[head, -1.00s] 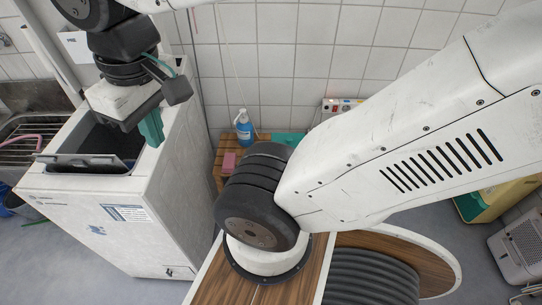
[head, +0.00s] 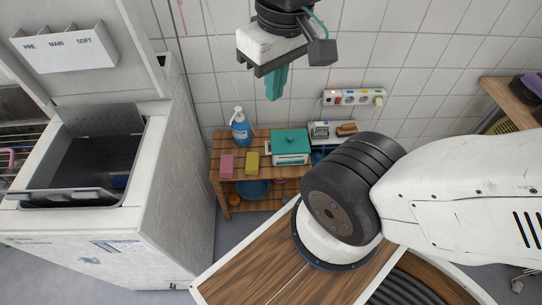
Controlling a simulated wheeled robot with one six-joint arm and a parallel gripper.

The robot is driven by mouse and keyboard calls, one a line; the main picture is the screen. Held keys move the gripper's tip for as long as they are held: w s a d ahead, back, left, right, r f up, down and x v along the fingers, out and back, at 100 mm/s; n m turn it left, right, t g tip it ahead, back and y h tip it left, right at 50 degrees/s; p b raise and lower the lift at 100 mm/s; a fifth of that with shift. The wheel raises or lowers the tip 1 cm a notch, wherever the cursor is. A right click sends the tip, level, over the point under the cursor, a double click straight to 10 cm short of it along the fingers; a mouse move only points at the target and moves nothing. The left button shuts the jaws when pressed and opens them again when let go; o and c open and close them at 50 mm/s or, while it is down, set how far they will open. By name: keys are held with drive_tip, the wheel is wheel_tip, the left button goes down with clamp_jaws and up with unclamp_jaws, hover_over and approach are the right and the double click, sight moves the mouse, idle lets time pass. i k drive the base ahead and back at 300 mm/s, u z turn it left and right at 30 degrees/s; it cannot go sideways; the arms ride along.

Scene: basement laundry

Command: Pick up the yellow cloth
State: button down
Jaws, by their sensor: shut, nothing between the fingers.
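A small yellow block-like item (head: 252,163), which may be the folded yellow cloth, lies on the wooden shelf (head: 219,186) against the tiled wall. A pink item (head: 227,166) of similar shape lies just left of it. My gripper (head: 275,86) hangs at the top middle of the head view with its teal fingers together and nothing in them. In the picture it is above and slightly right of the yellow item, clearly apart from it.
A blue bottle (head: 241,129) stands behind the pink and yellow items. A teal-lidded box (head: 290,147) stands right of the yellow item. An open top-loading washer (head: 170,190) is at left. A power strip (head: 352,97) is on the wall.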

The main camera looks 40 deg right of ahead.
sight(252, 160)
drive_tip(key=z, duration=0.3)
drive_tip(key=i, duration=0.45)
drive_tip(key=z, duration=0.2)
drive_tip(key=k, duration=0.9)
drive_tip(key=z, duration=0.95)
drive_tip(key=i, duration=0.6)
drive_tip(key=u, duration=2.25)
drive_tip(key=i, duration=0.4)
drive_tip(key=u, duration=0.1)
